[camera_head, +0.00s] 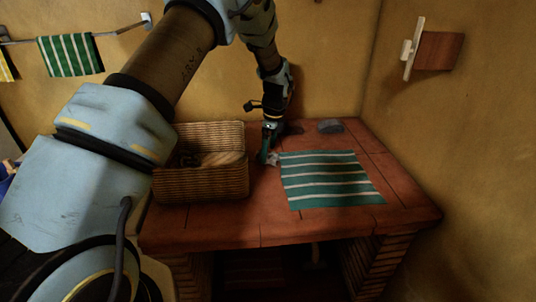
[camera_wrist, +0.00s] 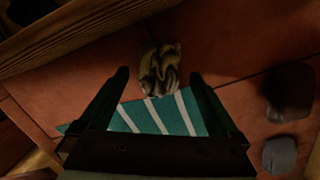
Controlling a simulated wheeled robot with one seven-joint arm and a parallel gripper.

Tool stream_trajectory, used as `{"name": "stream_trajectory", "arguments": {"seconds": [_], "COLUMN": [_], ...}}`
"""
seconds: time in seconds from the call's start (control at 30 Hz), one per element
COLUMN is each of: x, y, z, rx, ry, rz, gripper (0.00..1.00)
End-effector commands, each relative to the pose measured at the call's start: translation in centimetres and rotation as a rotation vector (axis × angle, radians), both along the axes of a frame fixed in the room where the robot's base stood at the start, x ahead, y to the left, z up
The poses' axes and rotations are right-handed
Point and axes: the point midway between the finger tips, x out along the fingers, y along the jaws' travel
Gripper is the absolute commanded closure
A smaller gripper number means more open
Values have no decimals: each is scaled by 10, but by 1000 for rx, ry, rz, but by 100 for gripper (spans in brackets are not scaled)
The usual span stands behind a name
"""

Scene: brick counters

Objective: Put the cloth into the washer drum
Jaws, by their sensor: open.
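A small crumpled cloth-like bundle (camera_wrist: 160,68), mottled yellowish, grey and dark, lies on the red tiled counter. In the head view it shows as a pale bit (camera_head: 273,159) beside my gripper tip. My gripper (camera_head: 267,157) is low over the counter, pointing down. In the wrist view my gripper (camera_wrist: 159,77) is open, with the bundle ahead between its two fingertips; I cannot tell whether they touch it. A green cloth with white stripes (camera_head: 330,180) lies flat just right of the gripper; its edge also shows in the wrist view (camera_wrist: 160,115). No washer drum is in view.
A wicker basket (camera_head: 200,182) with dark contents stands close left of my gripper. A grey lump (camera_head: 330,126) and a dark one (camera_wrist: 288,90) lie toward the back. A striped towel (camera_head: 70,55) hangs on a wall rail. The counter's right front (camera_head: 410,212) is clear.

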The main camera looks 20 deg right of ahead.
Motion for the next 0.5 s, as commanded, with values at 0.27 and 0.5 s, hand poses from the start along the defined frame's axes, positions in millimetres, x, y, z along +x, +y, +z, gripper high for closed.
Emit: {"name": "stream_trajectory", "arguments": {"seconds": [0.27,0.5], "x": [-4,-8], "y": [-5,-8], "z": [56,93], "rx": [-4,-1], "ry": [-4,-1], "rz": [0,0], "gripper": [3,3]}}
